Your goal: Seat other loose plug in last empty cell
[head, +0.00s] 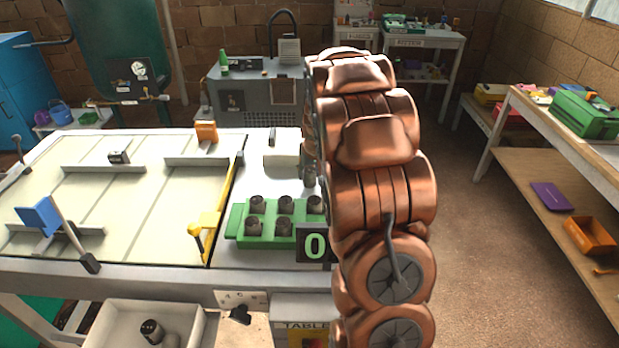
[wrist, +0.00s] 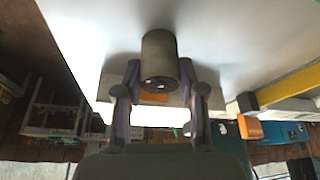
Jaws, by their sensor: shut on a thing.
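My gripper (wrist: 160,92) is shut on a grey-brown cylindrical plug (wrist: 158,55), which stands out between the two fingertips in the wrist view. In the head view a small dark cylinder (head: 310,176), apparently this plug, shows above the tray beside my copper arm, which hides most of the gripper. The green tray (head: 236,226) stands on the table and holds several dark plugs (head: 256,203) in two rows. Its front right part is hidden behind a black sign with a green 0 and my arm, so I cannot see the cell there.
The black 0 sign (head: 314,246) stands at the tray's front right. A white block (head: 282,155) stands behind the tray. A yellow bar (head: 225,200) runs along the tray's left. A white bin (head: 118,325) below the table holds a dark cylindrical thing (head: 151,330).

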